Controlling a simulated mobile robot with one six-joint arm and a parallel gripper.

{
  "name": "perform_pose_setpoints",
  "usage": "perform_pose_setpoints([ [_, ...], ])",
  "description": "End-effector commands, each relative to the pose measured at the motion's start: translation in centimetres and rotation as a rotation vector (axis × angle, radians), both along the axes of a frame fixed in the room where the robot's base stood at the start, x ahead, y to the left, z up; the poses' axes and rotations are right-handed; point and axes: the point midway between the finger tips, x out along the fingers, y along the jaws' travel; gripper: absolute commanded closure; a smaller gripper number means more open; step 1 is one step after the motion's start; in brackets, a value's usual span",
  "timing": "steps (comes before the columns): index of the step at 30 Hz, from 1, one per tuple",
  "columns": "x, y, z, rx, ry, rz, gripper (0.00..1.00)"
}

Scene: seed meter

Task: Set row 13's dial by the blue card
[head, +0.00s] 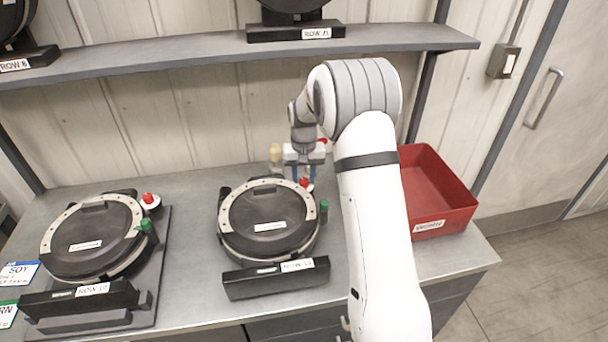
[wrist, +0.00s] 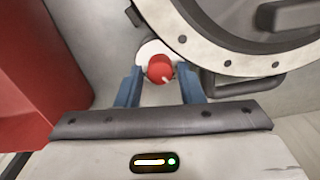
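The middle seed meter (head: 268,217) is a round black unit with a pale studded rim; its base label (head: 297,265) is small and seems to read ROW 13. Its red dial knob (head: 306,184) sits on a white disc at the back right and shows in the wrist view (wrist: 159,68). My gripper (head: 303,172) is over the knob. In the wrist view its two blue fingers (wrist: 160,88) stand open on either side of the knob, with gaps visible. The blue card (head: 19,272), reading SOY, lies at the far left. The knob's pointer setting is too small to read.
Another meter (head: 92,238) with a red knob (head: 149,199) and green knob stands at left. A green-edged card (head: 6,314) lies below the blue one. A red bin (head: 438,190) is right of my arm. A shelf (head: 200,57) with more meters runs above.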

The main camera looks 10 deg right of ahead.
Motion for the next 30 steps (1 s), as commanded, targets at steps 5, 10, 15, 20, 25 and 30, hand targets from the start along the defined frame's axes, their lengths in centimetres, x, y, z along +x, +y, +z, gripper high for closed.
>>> perform_pose_setpoints([
  [5, -0.01, 0.03, -0.25, 0.0, 0.0, 0.001, 0.66],
  [10, -0.01, 0.05, -0.23, 0.0, 0.0, 0.001, 0.71],
  [15, -0.01, 0.06, -0.21, 0.0, 0.0, 0.001, 0.85],
  [20, -0.02, 0.08, -0.2, 0.0, 0.0, 0.001, 0.98],
  [25, -0.02, 0.1, -0.22, 0.0, 0.0, -0.006, 0.98],
  [30, -0.01, 0.11, -0.28, 0.0, -0.001, -0.052, 0.98],
])
